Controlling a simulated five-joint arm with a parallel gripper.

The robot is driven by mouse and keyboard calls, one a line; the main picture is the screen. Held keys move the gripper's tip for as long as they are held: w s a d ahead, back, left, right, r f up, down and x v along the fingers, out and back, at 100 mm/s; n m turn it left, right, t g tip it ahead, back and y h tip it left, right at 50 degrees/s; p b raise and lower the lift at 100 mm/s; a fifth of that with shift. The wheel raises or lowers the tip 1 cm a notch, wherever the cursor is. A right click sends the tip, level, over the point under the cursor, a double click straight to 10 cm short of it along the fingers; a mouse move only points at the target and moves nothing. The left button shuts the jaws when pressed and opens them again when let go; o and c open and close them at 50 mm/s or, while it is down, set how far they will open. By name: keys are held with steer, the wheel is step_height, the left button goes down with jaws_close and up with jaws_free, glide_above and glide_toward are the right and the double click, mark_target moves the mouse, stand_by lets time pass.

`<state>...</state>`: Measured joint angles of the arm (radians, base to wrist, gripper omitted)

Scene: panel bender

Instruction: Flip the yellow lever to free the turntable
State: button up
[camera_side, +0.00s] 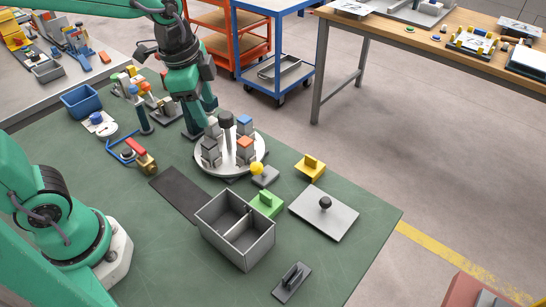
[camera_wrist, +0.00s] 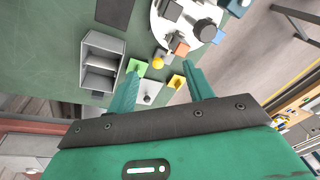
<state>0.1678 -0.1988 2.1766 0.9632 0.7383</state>
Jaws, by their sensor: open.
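The yellow lever shows as a round yellow knob (camera_side: 257,168) on a small grey base (camera_side: 268,178), close to the turntable's near edge. The knob also shows in the wrist view (camera_wrist: 158,63), between my fingers in the picture. The turntable (camera_side: 212,170) is a round white disc carrying grey blocks, some with blue or orange tops, around a black-topped central post. My gripper (camera_side: 200,118) is open and empty, pointing down behind the turntable in the side view. Its two fingers (camera_wrist: 163,70) are spread wide in the wrist view. The lever's shaft is hard to make out.
A grey divided box (camera_side: 235,248), a green block (camera_side: 265,203), a yellow block (camera_side: 310,167) and a grey plate with a black knob (camera_side: 335,218) stand near the lever. A dark strip (camera_side: 178,194) lies left. A blue bin (camera_side: 82,101) and parts are farther left.

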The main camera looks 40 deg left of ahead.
mark_target(257, 163)
steer(key=w+d+f+m+g, duration=0.1)
steer(key=w+d+f+m, duration=0.1)
steer(key=m, duration=0.1)
steer(key=w+d+f+m+g, duration=0.1)
steer(key=w+d+f+m, duration=0.1)
steer(key=f+m, duration=0.1)
steer(key=w+d+f+m, duration=0.2)
steer(key=d+f, duration=0.1)
steer(key=shift+w+f+m+g+y, duration=0.15)
steer(key=shift+w+m+g+y, duration=0.15)
steer(key=shift+m+g, duration=0.1)
steer(key=shift+w+d+f+m, duration=0.15)
steer(key=shift+d+f+m, duration=0.15)
steer(key=shift+f+m, duration=0.15)
steer(key=shift+s+f, duration=0.15)
steer(key=shift+f, duration=1.8)
steer(key=shift+s+f, duration=0.1)
steer(key=shift+f, duration=1.8)
jaws_close()
